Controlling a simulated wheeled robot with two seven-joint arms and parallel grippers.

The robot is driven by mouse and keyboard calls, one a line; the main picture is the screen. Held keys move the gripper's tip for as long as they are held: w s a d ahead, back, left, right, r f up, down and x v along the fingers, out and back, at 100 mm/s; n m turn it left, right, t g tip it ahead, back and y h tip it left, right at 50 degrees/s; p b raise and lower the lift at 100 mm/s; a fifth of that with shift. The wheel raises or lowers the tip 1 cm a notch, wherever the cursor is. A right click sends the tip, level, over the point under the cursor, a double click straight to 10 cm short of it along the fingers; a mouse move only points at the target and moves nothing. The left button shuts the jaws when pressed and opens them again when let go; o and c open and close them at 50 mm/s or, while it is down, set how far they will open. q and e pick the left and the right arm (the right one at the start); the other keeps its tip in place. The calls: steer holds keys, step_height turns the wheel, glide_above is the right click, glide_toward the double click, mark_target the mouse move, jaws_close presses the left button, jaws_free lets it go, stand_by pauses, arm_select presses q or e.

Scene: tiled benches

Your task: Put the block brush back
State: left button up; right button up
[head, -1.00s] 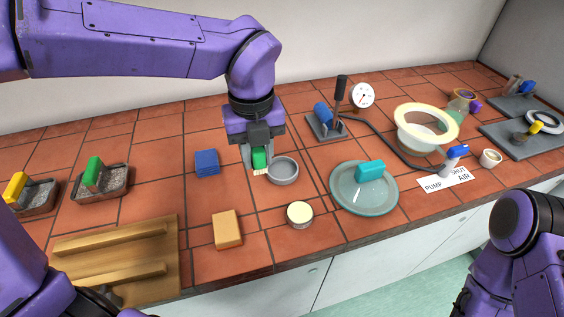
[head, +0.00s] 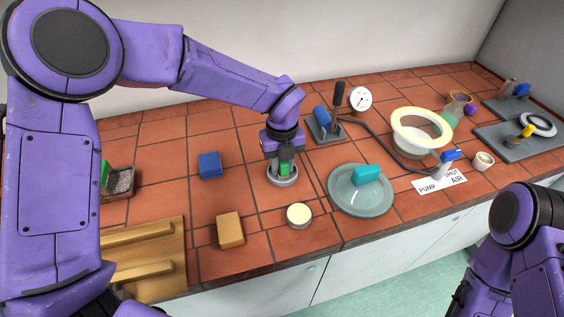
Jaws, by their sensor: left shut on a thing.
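My left gripper (head: 283,170) is shut on a green block brush (head: 285,169), pointing down. It holds the brush over and partly within the outline of the round grey dish (head: 281,181). The fingers hide part of the brush; I cannot tell whether its underside touches the dish. A similar green block (head: 104,172) stands in a dark tray with grey grit (head: 121,182) at the left, partly hidden by my arm. My right arm shows at the lower right, but its gripper is out of view.
A blue block (head: 209,165), a tan block (head: 230,230) and a round cream-topped tin (head: 299,215) stand nearby. A wooden rack (head: 165,270) lies front left. A glass plate (head: 345,203) bears a teal block (head: 366,175). A pump (head: 324,122) and pale-rimmed bowl (head: 422,128) stand to the right.

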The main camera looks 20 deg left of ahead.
arm_select(q)
steer(key=shift+f, duration=0.25)
steer(key=o, duration=1)
steer(key=shift+r, duration=0.1)
steer(key=shift+w+r, duration=0.1)
steer(key=shift+r, duration=0.25)
steer(key=r, duration=0.1)
steer(key=r+b, duration=0.2)
steer(key=r, duration=0.1)
steer(key=shift+d, duration=0.3)
step_height(320, 180, up, 6)
steer(key=shift+f, duration=0.1)
